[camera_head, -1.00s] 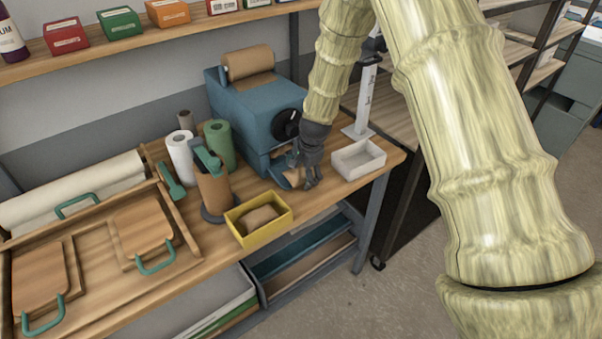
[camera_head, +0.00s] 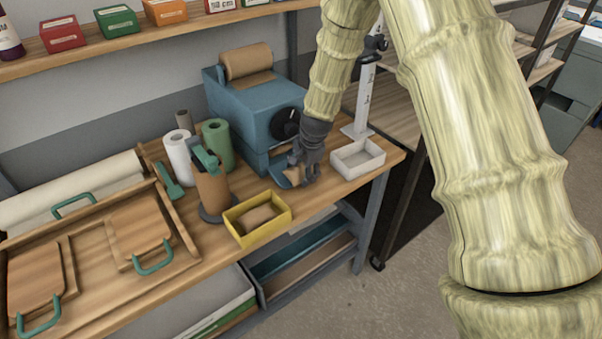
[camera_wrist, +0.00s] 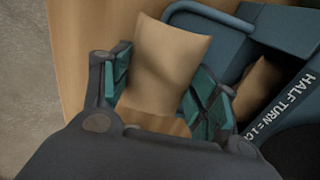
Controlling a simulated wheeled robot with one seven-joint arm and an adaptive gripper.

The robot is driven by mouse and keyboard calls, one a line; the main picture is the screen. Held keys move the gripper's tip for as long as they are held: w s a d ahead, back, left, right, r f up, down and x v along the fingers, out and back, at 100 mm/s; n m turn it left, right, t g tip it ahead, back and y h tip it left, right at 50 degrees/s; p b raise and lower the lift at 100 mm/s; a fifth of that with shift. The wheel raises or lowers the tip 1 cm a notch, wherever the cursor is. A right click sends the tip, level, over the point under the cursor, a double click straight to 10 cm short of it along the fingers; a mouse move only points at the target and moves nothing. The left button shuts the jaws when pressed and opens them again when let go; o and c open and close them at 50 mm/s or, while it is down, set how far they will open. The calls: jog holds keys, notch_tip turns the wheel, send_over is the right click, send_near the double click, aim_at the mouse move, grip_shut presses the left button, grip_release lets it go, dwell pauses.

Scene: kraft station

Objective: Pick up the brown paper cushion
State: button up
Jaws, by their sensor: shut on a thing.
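A brown paper cushion (camera_wrist: 168,62) is between the two teal-padded fingers of my gripper (camera_wrist: 160,100) in the wrist view. My gripper is shut on it. In the head view my gripper (camera_head: 303,172) is at the front of the blue machine (camera_head: 250,118), above its outlet tray (camera_head: 284,178), and the cushion (camera_head: 293,170) shows partly beside the fingers. In the wrist view a further brown piece (camera_wrist: 260,84) sits in the machine's opening.
A white open tray (camera_head: 358,160) stands just right of my gripper. A wooden rack with boards (camera_head: 95,265) fills the left of the bench. The bench's front edge is close.

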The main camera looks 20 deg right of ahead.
aim_at(300, 164)
notch_tip(300, 164, up, 6)
jog(key=shift+f+b, duration=0.1)
jog(key=shift+b, duration=0.95)
jog(key=s+d+b, duration=0.3)
jog(key=s, duration=0.5)
jog(key=s+d+b, duration=0.2)
jog(key=s+d, duration=0.1)
jog(key=s, duration=0.6)
jog(key=p+v, duration=0.6)
jog(key=shift+w+r, duration=0.3)
jog(key=shift+r, duration=0.15)
jog(key=shift+f, duration=0.1)
